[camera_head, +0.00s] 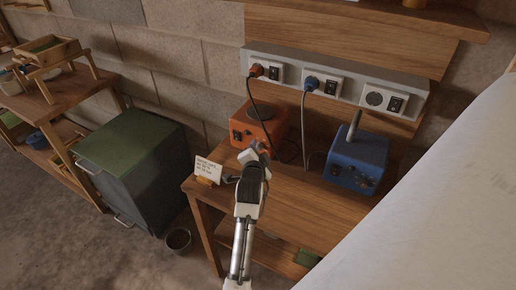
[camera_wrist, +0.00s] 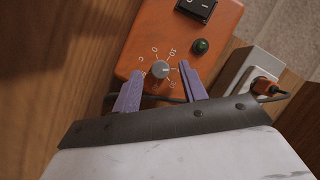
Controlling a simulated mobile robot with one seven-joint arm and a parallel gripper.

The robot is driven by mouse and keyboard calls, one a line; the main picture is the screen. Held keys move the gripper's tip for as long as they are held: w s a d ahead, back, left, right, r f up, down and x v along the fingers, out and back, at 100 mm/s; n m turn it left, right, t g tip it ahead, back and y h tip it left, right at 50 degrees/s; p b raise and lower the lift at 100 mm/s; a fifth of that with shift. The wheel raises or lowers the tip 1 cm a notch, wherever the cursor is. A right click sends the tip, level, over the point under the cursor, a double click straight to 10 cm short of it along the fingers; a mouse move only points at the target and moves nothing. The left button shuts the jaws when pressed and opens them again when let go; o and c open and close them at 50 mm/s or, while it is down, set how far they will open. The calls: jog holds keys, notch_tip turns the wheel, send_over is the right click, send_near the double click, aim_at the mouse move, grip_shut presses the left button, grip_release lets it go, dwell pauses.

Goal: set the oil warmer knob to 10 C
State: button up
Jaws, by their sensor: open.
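The orange box (camera_head: 243,131) stands on the wooden table against the wall, with a dark round plate on top. In the wrist view its orange front (camera_wrist: 210,58) fills the upper middle. The grey knob (camera_wrist: 160,69) sits there inside a scale with 0, 10, 20 and a C. Its pale mark seems to point right, between 10 and 20. My gripper (camera_wrist: 160,71) is open, its two purple fingers on either side of the knob, with nothing visibly gripped. Contact cannot be told. In the head view my gripper (camera_head: 257,150) is before the box, hiding its knob.
A black switch (camera_wrist: 197,8) and a green lamp (camera_wrist: 201,46) sit near the knob. A blue box (camera_head: 357,160) with knobs stands to the right. Cables hang from the socket strip (camera_head: 337,88). A small white card (camera_head: 208,168) stands at the table's left edge.

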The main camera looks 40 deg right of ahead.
jog(key=shift+w+d, duration=0.25)
jog(key=shift+w, duration=0.05)
jog(key=shift+c, duration=0.2)
grip_shut()
jog(key=shift+n+p, duration=0.3)
jog(key=shift+r+n+g+p, duration=0.15)
jog(key=shift+n+g+p, duration=0.2)
jog(key=shift+n+g, duration=0.05)
jog(key=shift+w+a+n+g+p, duration=0.1)
jog(key=shift+w+n+g+p, duration=0.05)
jog(key=shift+n+g+p, duration=0.5)
jog(key=n+g, duration=0.1)
jog(key=n, duration=0.1)
jog(key=n+g, duration=0.2)
jog(key=shift+w+a+h, duration=0.1)
jog(key=shift+w+h, duration=0.1)
jog(key=shift+h, duration=0.2)
jog(key=shift+n, duration=0.25)
